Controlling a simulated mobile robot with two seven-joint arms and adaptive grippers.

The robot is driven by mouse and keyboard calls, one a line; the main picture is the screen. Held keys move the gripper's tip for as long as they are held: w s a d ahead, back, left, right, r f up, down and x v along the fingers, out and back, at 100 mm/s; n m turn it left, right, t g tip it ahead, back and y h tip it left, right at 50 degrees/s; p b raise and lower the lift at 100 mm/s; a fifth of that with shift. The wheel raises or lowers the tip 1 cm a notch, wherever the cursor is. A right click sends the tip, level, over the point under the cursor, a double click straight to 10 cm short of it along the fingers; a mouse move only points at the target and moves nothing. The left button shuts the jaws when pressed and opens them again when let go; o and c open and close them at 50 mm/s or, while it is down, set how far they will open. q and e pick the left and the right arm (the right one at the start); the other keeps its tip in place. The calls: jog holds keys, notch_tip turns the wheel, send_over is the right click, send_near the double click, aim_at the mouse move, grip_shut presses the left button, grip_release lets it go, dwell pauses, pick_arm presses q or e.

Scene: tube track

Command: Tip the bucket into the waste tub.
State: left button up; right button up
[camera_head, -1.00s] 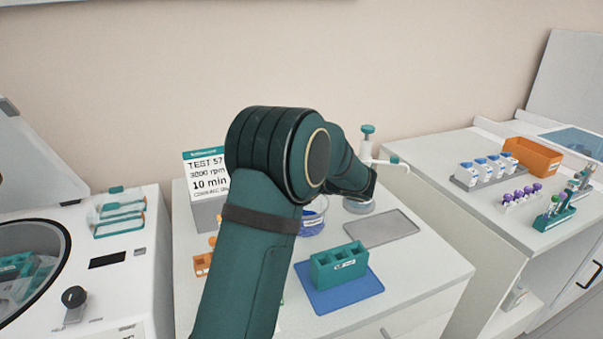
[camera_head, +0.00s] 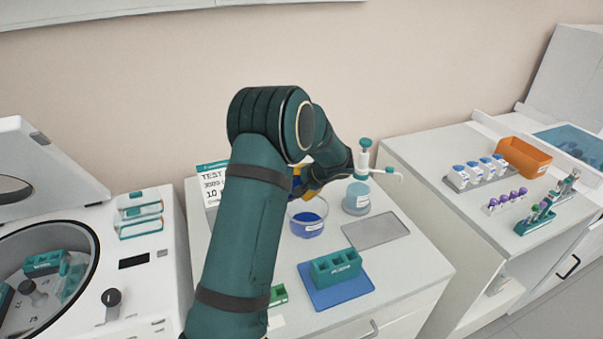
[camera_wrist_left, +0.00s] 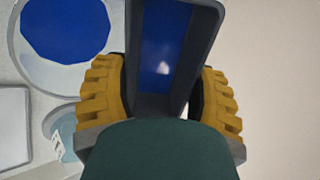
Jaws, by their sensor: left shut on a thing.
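My left gripper (camera_head: 306,187) is above the counter, behind and a little above the waste tub. The waste tub (camera_head: 308,222) is a clear round dish with blue liquid and a white label. In the left wrist view, the yellow finger pads of my left gripper (camera_wrist_left: 160,95) are shut on a dark grey bucket (camera_wrist_left: 208,25) with blue inside it. The waste tub (camera_wrist_left: 112,62) shows at the upper left of that view, beside the bucket. My arm hides most of the bucket in the head view, and its exact tilt is unclear. My right gripper is not in view.
A dispenser bottle (camera_head: 358,190) stands right of the tub, near a grey tray (camera_head: 376,230). A teal rack (camera_head: 335,266) sits on a blue mat (camera_head: 343,294) in front. An open centrifuge (camera_head: 90,270) is at left. A sign (camera_head: 211,185) stands behind my arm.

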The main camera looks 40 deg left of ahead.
pick_arm(q)
jog(key=shift+a+r+h+p, duration=0.15)
jog(key=shift+r+h+p, duration=0.3)
jog(key=shift+h+p, duration=1.25)
jog(key=shift+a+f+h+p, duration=0.1)
jog(key=shift+f+h+p, duration=0.05)
jog(key=shift+h+p, duration=0.45)
jog(key=h, duration=0.3)
jog(key=shift+r+g+h, duration=0.2)
jog(key=shift+g+h, duration=0.2)
jog(key=shift+d+r, duration=0.1)
jog(key=shift+d, duration=0.1)
